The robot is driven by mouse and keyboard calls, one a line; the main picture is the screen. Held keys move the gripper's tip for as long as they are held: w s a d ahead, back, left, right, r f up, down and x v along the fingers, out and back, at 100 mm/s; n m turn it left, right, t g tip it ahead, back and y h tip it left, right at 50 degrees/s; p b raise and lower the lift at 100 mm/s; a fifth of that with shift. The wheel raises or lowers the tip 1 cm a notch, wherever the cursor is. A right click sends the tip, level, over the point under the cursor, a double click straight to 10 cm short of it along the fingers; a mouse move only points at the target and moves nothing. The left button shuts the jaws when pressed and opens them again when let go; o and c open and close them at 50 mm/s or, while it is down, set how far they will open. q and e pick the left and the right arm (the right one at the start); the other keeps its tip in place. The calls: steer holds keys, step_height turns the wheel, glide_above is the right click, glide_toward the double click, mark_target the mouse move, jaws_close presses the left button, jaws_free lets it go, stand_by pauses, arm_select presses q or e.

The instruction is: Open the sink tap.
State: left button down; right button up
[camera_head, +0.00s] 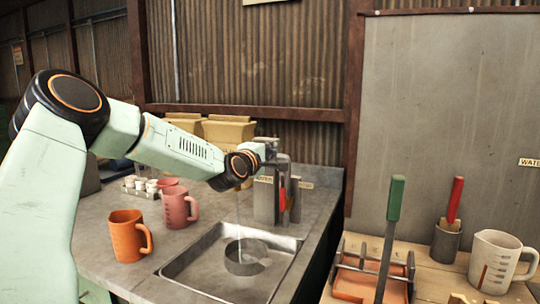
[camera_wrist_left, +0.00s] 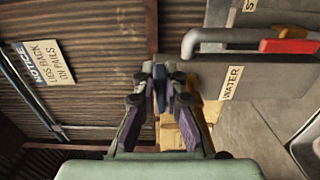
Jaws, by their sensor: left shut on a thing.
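The grey sink tap (camera_head: 265,205) stands at the back of the sink (camera_head: 190,272) in the head view. Its grey body, with a WATER label, also shows in the left wrist view (camera_wrist_left: 270,82). My left gripper (camera_head: 268,147) is at the top of the tap. In the left wrist view its fingers (camera_wrist_left: 160,88) are shut on a small dark blue lever (camera_wrist_left: 160,76) beside the tap body. A thin pale stream of water (camera_head: 238,212) falls into a round pan (camera_head: 246,262) in the sink. My right gripper is not in view.
A second grey dispenser with a red lever (camera_head: 282,198) stands right beside the tap. An orange mug (camera_head: 127,236) and a pink mug (camera_head: 176,208) stand left of the sink. A wooden table at right holds tools and a white jug (camera_head: 497,262).

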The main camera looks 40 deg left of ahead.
arm_select(q)
steer(key=shift+a+r, duration=0.15)
steer(key=shift+r, duration=0.1)
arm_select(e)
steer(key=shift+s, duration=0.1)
arm_select(q)
steer(key=c, duration=1.8)
jaws_free()
steer(key=o, duration=0.4)
steer(key=shift+f, duration=0.2)
